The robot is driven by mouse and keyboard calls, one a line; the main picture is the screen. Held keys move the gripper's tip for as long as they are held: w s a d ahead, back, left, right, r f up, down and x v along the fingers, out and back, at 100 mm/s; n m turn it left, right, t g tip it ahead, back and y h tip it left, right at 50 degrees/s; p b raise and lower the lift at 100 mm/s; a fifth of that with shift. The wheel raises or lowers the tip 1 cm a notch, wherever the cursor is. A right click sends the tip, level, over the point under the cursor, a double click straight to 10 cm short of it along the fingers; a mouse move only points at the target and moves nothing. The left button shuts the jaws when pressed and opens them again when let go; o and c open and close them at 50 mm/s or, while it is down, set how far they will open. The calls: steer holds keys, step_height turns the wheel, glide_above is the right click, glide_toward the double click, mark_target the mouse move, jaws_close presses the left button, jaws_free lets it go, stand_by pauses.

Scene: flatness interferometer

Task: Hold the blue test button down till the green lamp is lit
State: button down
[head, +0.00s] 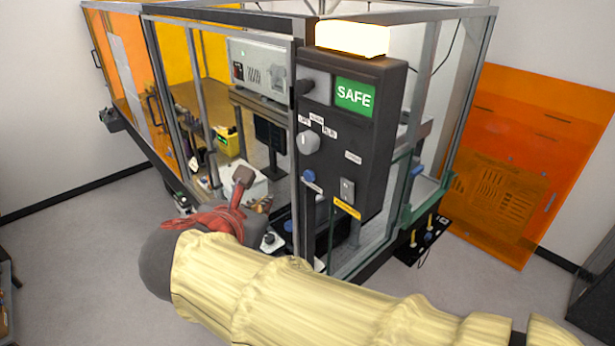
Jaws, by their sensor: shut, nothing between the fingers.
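The blue test button (309,176) is a small round button low on the left side of the dark control panel (378,150), below a white knob. A green sign reading SAFE (355,96) shows bright at the panel's upper right; I cannot tell whether it is the lamp meant. My gripper (243,178) is shut and empty, reddish-brown, with its tips pointing up. It is left of the blue button in the picture, with a visible gap between them. My cream-sleeved arm crosses the bottom of the view.
A pale glowing box (352,39) sits on top of the panel. A white knob (308,141) and a grey rocker switch (347,190) are near the button. A metal-framed enclosure with orange panes stands behind. An orange sheet (530,150) leans at right.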

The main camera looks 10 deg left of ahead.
steer(key=w+d, duration=0.5)
steer(key=w, duration=0.1)
stand_by(0.3)
steer(key=shift+w+d, duration=0.1)
steer(key=shift+d, duration=0.05)
stand_by(1.2)
steer(key=shift+w+d, duration=0.25)
steer(key=shift+w+d, duration=0.3)
stand_by(0.9)
steer(key=shift+s+a, duration=0.1)
steer(key=shift+a, duration=0.05)
stand_by(2.4)
steer(key=shift+s+a, duration=0.4)
steer(key=shift+s, duration=0.15)
steer(key=shift+s+a, duration=1.65)
steer(key=shift+s, duration=0.25)
